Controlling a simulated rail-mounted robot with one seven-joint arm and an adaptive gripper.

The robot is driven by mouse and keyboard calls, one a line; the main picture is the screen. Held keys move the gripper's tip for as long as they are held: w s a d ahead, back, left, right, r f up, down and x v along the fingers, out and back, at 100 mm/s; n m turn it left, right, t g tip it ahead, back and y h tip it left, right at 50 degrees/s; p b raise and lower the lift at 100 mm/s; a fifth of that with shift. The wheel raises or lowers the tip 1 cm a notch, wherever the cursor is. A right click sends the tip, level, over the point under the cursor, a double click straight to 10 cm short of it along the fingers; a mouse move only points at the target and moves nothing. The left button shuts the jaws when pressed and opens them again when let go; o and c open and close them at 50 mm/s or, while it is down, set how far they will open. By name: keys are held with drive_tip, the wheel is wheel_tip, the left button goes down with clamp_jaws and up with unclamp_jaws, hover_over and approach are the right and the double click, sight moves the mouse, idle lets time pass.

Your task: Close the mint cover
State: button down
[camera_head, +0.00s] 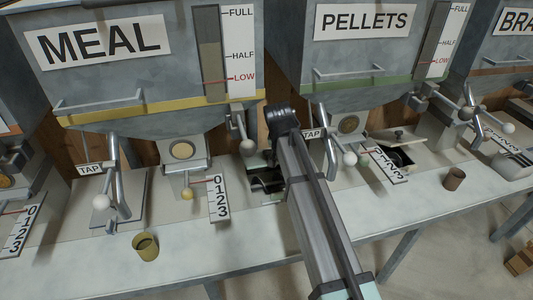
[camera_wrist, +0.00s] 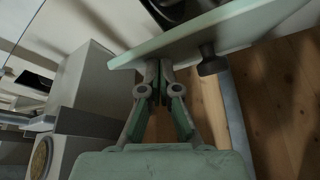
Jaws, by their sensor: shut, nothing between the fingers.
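The mint cover (camera_wrist: 205,32) shows in the wrist view as a pale green flat panel, tilted across the top of the picture. A dark knob (camera_wrist: 211,62) sticks out from its face. My gripper (camera_wrist: 160,80) is shut and empty. Its fingertips are right at the cover's lower edge; I cannot tell whether they touch it. Behind the cover, a dark round opening (camera_wrist: 180,8) shows in part. In the head view my arm hides the cover and my fingers. An open dark compartment (camera_head: 267,182) shows beside my arm there.
The MEAL hopper (camera_head: 150,80) and PELLETS hopper (camera_head: 350,80) stand above the pale bench (camera_head: 190,262). A yellow cup (camera_head: 146,246) and a brown cup (camera_head: 454,178) stand on the bench.

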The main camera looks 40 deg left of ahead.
drive_tip(key=shift+d+f+b, duration=0.7)
drive_tip(key=shift+f+b, duration=1.05)
drive_tip(key=shift+f, duration=3.8)
drive_tip(key=shift+s+d+r+p, duration=0.75)
drive_tip(key=shift+s+d+r, duration=0.15)
drive_tip(key=shift+d, duration=0.2)
drive_tip(key=shift+s+d+r+p, duration=0.75)
drive_tip(key=shift+s+d+r, duration=0.15)
drive_tip(key=shift+d, duration=0.2)
drive_tip(key=shift+s+d+r+p, duration=0.8)
drive_tip(key=shift+s+d, duration=0.1)
drive_tip(key=shift+d, duration=0.2)
